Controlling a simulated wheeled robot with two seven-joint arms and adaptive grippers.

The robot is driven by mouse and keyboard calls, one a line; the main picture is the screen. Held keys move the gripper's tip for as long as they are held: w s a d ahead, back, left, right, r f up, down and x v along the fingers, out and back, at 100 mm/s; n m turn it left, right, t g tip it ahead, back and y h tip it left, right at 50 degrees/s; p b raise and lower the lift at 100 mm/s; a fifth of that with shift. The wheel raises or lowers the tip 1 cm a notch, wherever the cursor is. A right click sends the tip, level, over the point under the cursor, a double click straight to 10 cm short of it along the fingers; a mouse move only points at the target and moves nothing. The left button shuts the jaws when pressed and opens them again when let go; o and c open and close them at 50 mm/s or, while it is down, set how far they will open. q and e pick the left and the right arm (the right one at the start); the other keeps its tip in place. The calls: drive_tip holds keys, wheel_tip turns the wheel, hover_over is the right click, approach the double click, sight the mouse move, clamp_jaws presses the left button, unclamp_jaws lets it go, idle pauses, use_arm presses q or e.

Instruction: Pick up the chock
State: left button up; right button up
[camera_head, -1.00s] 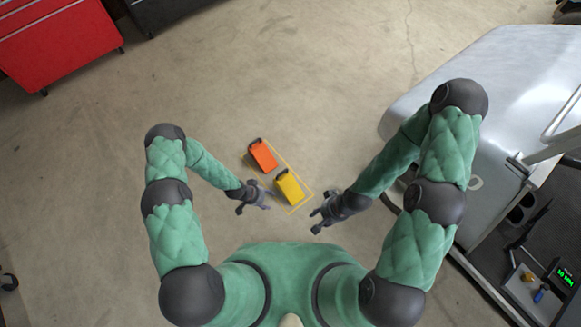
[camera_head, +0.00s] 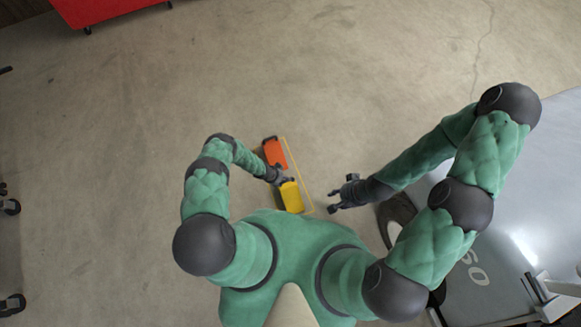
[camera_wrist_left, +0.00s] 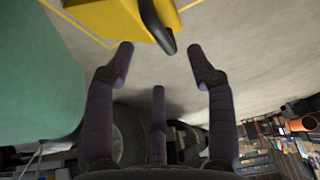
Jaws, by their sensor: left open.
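A yellow chock (camera_head: 292,198) lies on the floor in front of my body, and an orange chock (camera_head: 273,151) lies just beyond it. My left gripper (camera_head: 286,179) is at the far end of the yellow chock, between the two chocks. In the left wrist view the yellow chock (camera_wrist_left: 105,18) and its dark handle (camera_wrist_left: 158,26) are at the top, just past the fingertips. The left gripper (camera_wrist_left: 159,62) is open, with nothing between its fingers. My right gripper (camera_head: 334,200) is open and empty, to the right of the yellow chock.
A yellow outline (camera_head: 298,172) is marked on the floor beside the chocks. A grey cart body (camera_head: 500,225) stands at the right, under my right arm. A red cabinet (camera_head: 100,10) is at the top left. The floor beyond the chocks is clear.

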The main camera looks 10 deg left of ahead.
sight(286, 181)
use_arm(q)
drive_tip(key=shift+b+x, duration=0.75)
drive_tip(key=shift+x, duration=0.55)
drive_tip(key=b+x, duration=0.4)
drive_tip(key=x, duration=0.1)
drive_tip(key=shift+d, duration=0.1)
clamp_jaws()
